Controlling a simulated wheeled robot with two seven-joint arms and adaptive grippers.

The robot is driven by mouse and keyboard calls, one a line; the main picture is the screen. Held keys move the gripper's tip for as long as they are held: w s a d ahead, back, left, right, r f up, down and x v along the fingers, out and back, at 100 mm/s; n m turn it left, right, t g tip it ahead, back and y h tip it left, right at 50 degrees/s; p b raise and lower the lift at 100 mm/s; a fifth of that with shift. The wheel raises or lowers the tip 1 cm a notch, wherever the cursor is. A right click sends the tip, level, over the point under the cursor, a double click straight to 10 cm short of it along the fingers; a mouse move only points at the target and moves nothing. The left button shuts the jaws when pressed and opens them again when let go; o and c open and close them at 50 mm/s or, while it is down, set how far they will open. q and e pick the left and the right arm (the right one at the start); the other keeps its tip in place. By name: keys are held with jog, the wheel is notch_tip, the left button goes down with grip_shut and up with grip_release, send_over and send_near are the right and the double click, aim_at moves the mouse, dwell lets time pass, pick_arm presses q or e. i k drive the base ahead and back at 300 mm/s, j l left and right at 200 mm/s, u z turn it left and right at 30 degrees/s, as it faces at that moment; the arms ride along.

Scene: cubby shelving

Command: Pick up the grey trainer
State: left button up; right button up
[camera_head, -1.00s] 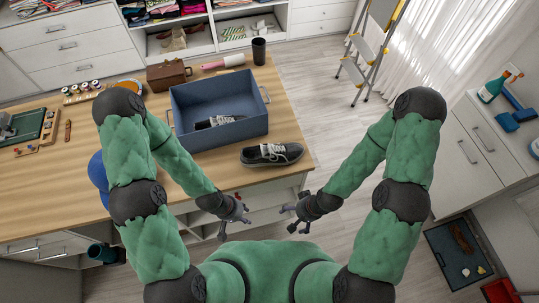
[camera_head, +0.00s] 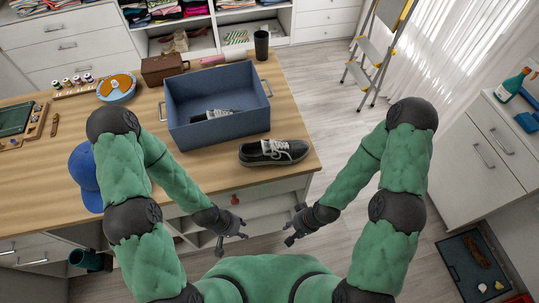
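A dark grey trainer (camera_head: 273,152) with white laces and a white sole edge lies upright on the wooden table near its right front corner. A second, similar shoe (camera_head: 219,114) is partly visible inside the blue bin (camera_head: 226,131); the bin's front wall hides its lower part. My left gripper (camera_head: 233,237) is in front of the table, below and left of the trainer, apart from it. My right gripper (camera_head: 290,238) is also in front of the table, below the trainer, apart from it. Both look empty, with fingers spread.
A blue cap (camera_head: 84,172) lies at the table's front left. A brown box (camera_head: 163,68), a dark cup (camera_head: 261,44) and an orange-and-blue round item (camera_head: 117,87) stand at the back. A stepladder (camera_head: 374,54) stands on the floor behind right. Tabletop around the trainer is clear.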

aim_at(265, 153)
jog(key=l+u, duration=0.15)
jog(key=u, duration=0.35)
jog(key=k+l+u, duration=0.1)
jog(key=u, duration=0.35)
jog(key=k+l+u, duration=0.1)
jog(key=u, duration=0.4)
jog(key=k+l, duration=0.2)
jog(key=l, duration=0.25)
jog(key=i, duration=0.3)
